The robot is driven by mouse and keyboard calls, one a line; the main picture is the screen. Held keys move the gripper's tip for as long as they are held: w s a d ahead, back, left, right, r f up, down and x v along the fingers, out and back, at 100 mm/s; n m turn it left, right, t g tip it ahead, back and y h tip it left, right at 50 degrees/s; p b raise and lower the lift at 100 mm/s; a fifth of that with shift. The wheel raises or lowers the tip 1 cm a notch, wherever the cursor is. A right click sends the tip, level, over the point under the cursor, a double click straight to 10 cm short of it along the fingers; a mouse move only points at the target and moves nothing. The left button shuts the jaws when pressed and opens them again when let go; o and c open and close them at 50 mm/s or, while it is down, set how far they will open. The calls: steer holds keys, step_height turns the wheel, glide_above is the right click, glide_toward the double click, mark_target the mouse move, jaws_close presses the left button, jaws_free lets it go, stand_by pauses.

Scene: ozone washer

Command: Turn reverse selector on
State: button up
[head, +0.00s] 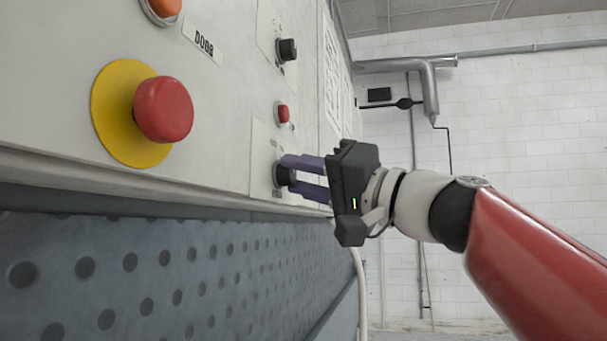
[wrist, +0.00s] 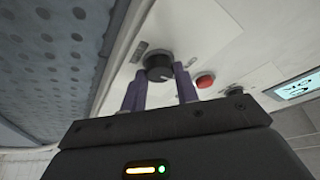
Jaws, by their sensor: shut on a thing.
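The control panel (head: 226,100) of the washer fills the left of the head view. A black rotary selector knob (head: 285,175) sits low on it, on a small plate with lettering too small to read. My gripper (head: 287,176) reaches in from the right, with its purple fingers on either side of this knob and shut on it. In the wrist view the knob (wrist: 159,67) stands between the two fingertips (wrist: 160,72). Which way the knob points is hard to tell. A second black knob (head: 287,50) is higher on the panel.
A small red button (head: 283,113) is just above the gripped knob. A large red mushroom button (head: 163,109) on a yellow disc is to the left. A perforated grey-blue panel (head: 170,270) lies below. A display screen (wrist: 297,88) shows at right in the wrist view.

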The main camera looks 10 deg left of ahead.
steer(key=shift+s+r+m+t+h+p, duration=0.1)
steer(key=shift+m+t+h+p, duration=0.25)
steer(key=shift+m, duration=0.85)
steer(key=shift+m+t+h+p, duration=0.15)
steer(key=shift+m+h+p, duration=0.4)
steer(key=shift+m, duration=0.65)
steer(key=o, duration=1)
steer(key=b+v, duration=0.2)
steer(key=v, duration=0.5)
steer(key=shift+s+d, duration=0.2)
steer(key=shift+d, duration=0.15)
